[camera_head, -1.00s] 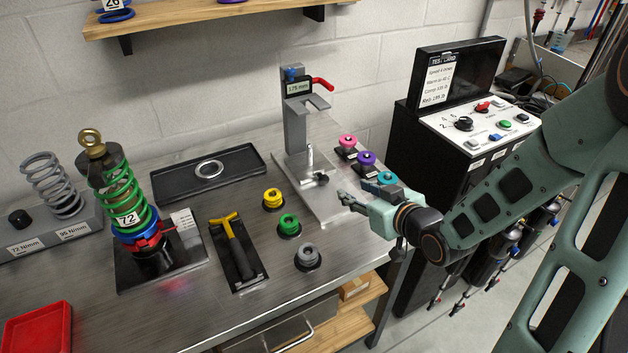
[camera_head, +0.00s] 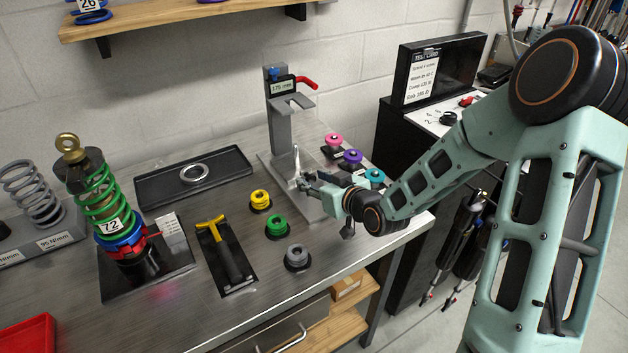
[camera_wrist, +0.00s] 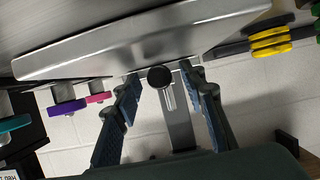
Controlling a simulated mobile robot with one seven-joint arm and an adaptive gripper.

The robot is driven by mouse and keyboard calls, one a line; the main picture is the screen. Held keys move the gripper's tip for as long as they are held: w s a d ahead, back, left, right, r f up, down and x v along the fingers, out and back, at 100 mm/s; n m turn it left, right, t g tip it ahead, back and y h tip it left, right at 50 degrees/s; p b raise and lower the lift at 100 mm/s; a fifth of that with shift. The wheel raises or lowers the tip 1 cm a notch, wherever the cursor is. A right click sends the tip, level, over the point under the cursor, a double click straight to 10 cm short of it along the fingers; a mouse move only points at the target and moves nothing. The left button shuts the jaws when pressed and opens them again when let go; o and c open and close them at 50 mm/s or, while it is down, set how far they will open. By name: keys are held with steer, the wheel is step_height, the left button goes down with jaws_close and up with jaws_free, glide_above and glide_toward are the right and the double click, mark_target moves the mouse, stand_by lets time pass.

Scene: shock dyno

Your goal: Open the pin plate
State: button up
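I take the pin plate to be part of the grey gauge stand (camera_head: 280,118), but which piece it is I cannot tell for sure. The stand has a flat base plate (camera_head: 310,208), an upright pin (camera_head: 296,162), and a post with a "175 mm" display and red lever. My gripper (camera_head: 308,181) is at the base, close to the pin. In the wrist view a metal plate (camera_wrist: 125,50) crosses the top, and a round black knob (camera_wrist: 159,77) lies between my two spread fingers, with a gap on each side. The fingertips are near the plate; contact cannot be told.
Pink (camera_head: 334,140), purple (camera_head: 352,157) and teal (camera_head: 374,176) bushings stand right of the base, close to my wrist. Yellow (camera_head: 260,197), green (camera_head: 276,225) and grey (camera_head: 297,253) ones stand left. A yellow-handled tool (camera_head: 228,250) and a green-spring shock (camera_head: 100,200) are farther left.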

steer(key=shift+c, duration=0.6)
jaws_close()
